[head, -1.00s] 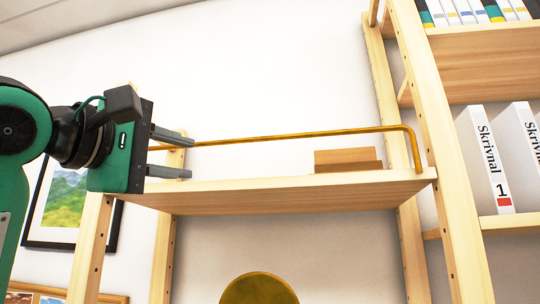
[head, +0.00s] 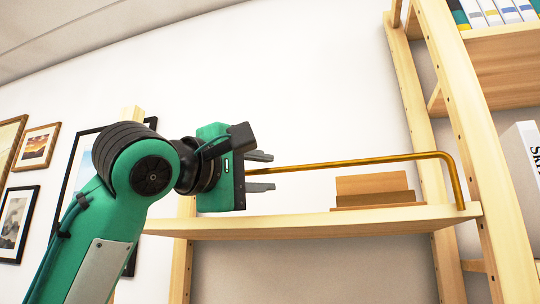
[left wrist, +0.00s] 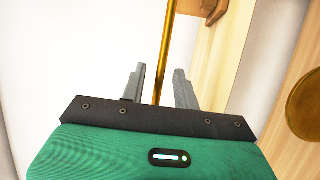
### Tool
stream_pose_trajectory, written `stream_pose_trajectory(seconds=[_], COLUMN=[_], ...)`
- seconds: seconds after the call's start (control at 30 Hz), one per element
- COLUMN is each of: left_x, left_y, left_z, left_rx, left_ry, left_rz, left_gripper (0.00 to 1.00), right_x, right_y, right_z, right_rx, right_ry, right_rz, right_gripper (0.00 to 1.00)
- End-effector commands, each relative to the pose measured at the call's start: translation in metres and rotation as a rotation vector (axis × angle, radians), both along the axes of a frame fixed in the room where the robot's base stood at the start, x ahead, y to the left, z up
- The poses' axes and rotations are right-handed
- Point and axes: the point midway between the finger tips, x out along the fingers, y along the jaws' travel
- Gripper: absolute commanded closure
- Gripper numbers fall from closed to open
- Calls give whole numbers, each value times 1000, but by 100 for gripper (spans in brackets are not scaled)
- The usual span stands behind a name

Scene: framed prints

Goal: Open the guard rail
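The guard rail (head: 350,162) is a thin brass bar above the front of a wooden shelf (head: 330,221). Its right end bends down to the shelf's right side. My left gripper (head: 268,171) is at the rail's left part in the head view, its fingers pointing right along the bar. In the left wrist view the rail (left wrist: 167,50) runs between the two spread grey fingers (left wrist: 159,85), with a gap visible on each side. The rail's left end is hidden behind my gripper and arm. My right gripper is not in view.
A wooden block or holder (head: 372,188) stands on the shelf behind the rail. A tall wooden upright (head: 480,150) with another bookcase is at the right. Framed prints (head: 35,147) hang on the left wall. The space above the rail is clear.

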Motion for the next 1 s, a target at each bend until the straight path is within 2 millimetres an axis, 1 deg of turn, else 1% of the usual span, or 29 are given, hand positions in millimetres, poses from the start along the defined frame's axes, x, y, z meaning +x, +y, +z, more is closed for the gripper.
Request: stream_pose_trajectory(seconds=[0.03, 0.2, 0.57, 0.73, 1.0], left_x=[6, 16, 18, 18, 18], left_y=[-4, -13, -16, -16, -16], left_z=[4, 5, 4, 4, 3], left_rx=[1, 0, 0, 0, -1], left_ry=[3, 1, 0, 0, -2], left_rz=[1, 1, 1, 1, 0], left_gripper=[69, 69, 69, 100, 100], right_x=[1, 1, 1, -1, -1], right_y=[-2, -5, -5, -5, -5], right_z=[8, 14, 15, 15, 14], right_rx=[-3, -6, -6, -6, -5], right_ry=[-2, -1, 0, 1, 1], right_rz=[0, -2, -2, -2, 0], right_gripper=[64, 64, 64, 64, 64])
